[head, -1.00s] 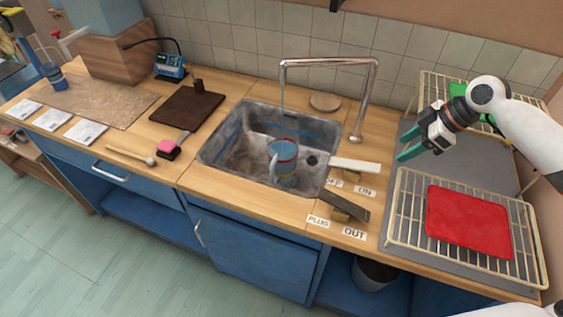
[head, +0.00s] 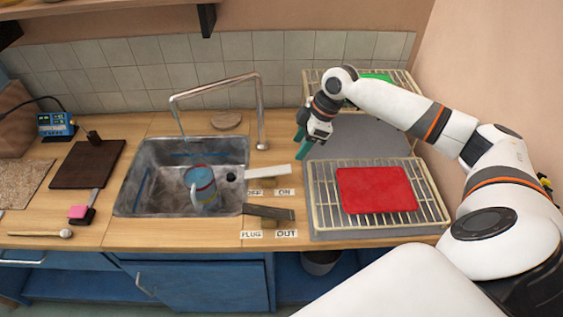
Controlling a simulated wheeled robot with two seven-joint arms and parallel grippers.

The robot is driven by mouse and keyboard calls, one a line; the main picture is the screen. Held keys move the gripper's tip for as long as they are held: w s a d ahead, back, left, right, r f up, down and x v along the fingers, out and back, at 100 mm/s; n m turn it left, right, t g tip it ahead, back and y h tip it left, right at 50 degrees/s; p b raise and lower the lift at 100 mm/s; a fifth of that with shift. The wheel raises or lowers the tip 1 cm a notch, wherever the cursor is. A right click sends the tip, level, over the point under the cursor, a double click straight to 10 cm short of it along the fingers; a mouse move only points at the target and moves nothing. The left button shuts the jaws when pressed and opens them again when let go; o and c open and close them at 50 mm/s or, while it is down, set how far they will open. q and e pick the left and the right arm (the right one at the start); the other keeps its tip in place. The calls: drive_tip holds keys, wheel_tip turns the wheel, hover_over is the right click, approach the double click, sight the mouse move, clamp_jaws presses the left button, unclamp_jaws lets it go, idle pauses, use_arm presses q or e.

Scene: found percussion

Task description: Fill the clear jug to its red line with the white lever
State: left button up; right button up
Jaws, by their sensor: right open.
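The clear jug (head: 203,188) stands in the metal sink (head: 130,196), its handle on its left side. It shows blue contents and a red band; the exact level against the band is hard to tell. A thin stream falls from the spout of the curved tap (head: 260,110); its lower end is hard to follow. The white lever (head: 268,175) lies at the sink's right edge, behind the OFF and ON labels, with its long end to the right. My right gripper (head: 301,155) has green fingers, is open, and is above and behind the lever's right end, apart from it. My left gripper is out of view.
A dark lever (head: 270,213) lies in front, by the PLUG and OUT labels. To the right, a red mat (head: 377,190) lies on a wire rack. A round wooden disc (head: 226,120) lies behind the sink. A dark board (head: 88,164) and a pink-topped block (head: 78,212) lie left.

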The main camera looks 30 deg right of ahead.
sight(285, 168)
drive_tip(key=p+x, duration=0.1)
drive_tip(key=x, duration=0.8)
drive_tip(key=shift+w+f, duration=0.1)
drive_tip(key=shift+f, duration=0.15)
drive_tip(key=shift+c, duration=0.3)
